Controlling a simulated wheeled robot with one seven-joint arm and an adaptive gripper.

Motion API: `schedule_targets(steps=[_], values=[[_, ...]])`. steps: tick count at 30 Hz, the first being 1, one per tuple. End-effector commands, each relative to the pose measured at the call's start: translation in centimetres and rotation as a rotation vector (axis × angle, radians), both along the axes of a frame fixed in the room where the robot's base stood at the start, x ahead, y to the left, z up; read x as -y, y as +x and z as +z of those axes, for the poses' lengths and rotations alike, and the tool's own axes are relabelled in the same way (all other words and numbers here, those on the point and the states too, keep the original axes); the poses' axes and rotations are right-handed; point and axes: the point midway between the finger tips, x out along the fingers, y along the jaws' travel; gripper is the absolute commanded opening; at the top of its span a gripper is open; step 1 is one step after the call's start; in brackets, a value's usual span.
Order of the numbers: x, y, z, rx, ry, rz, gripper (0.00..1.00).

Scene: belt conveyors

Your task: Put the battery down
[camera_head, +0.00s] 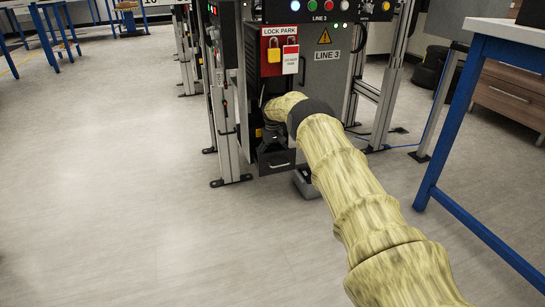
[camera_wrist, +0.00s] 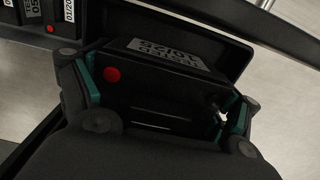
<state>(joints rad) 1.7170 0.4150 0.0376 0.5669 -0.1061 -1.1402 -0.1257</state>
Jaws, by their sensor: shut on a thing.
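My gripper (camera_wrist: 164,98) is shut on a black battery (camera_wrist: 150,85) in the wrist view. The teal finger pads press on its two sides. The battery has a red dot and a white printed label on its top, and it appears tilted in the picture. A dark panel or tray wall stands right behind it; I cannot tell whether its underside touches anything. In the head view my gripper (camera_head: 270,132) is inside the open front of the dark LINE 3 cabinet (camera_head: 322,78), just above a drawer front (camera_head: 278,161). The battery cannot be made out there.
Several other labelled batteries (camera_wrist: 55,15) stand at upper left in the wrist view. The cabinet carries a red lock board (camera_head: 280,52) with hanging padlocks. Metal posts (camera_head: 226,120) flank the opening. A blue-legged table (camera_head: 470,90) stands at right. The floor at left is clear.

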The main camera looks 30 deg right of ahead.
Motion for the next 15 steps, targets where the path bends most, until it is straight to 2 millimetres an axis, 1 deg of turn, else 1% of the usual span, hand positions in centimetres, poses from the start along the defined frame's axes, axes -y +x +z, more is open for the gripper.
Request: schedule_targets(steps=[10, 11, 12, 15], values=[[0.0, 0.12, -0.22, 0.003, -0.001, 0.0, 0.19], [0.0, 0.13, -0.17, 0.003, -0.001, 0.0, 0.93], [0.0, 0.12, -0.17, 0.003, -0.001, 0.0, 1.0], [-0.01, 0.09, -0.23, 0.002, 0.0, 0.0, 1.0]])
